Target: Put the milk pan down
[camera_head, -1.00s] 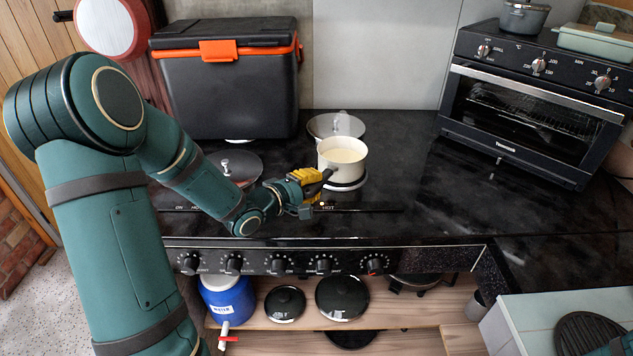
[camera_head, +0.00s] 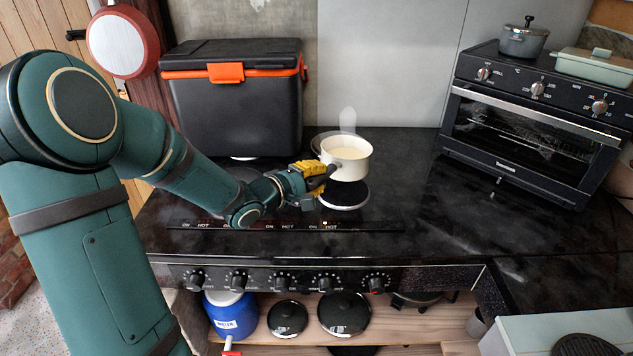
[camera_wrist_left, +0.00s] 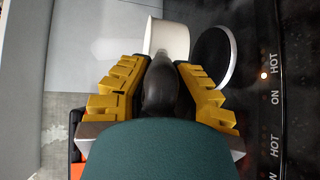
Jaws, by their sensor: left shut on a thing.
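The milk pan (camera_head: 347,160) is cream-white with a pale liquid in it and a dark handle. My left gripper (camera_head: 314,176) is shut on its handle. The pan looks held level above the hob, over the back part of a round black hotplate (camera_head: 344,194) with a bright rim. In the left wrist view the yellow fingers of my left gripper (camera_wrist_left: 160,88) close on the dark handle, with part of the pan's white side (camera_wrist_left: 167,40) beyond. The hotplate (camera_wrist_left: 214,58) shows beside the pan there. My right gripper is not in view.
A cool box (camera_head: 232,105) stands behind the hob at left. A toaster oven (camera_head: 533,125) stands at right, with a grey pot (camera_head: 523,40) and a green dish (camera_head: 592,66) on top. Behind the milk pan is a lid, partly hidden. The dark worktop (camera_head: 420,200) right of the pan is clear.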

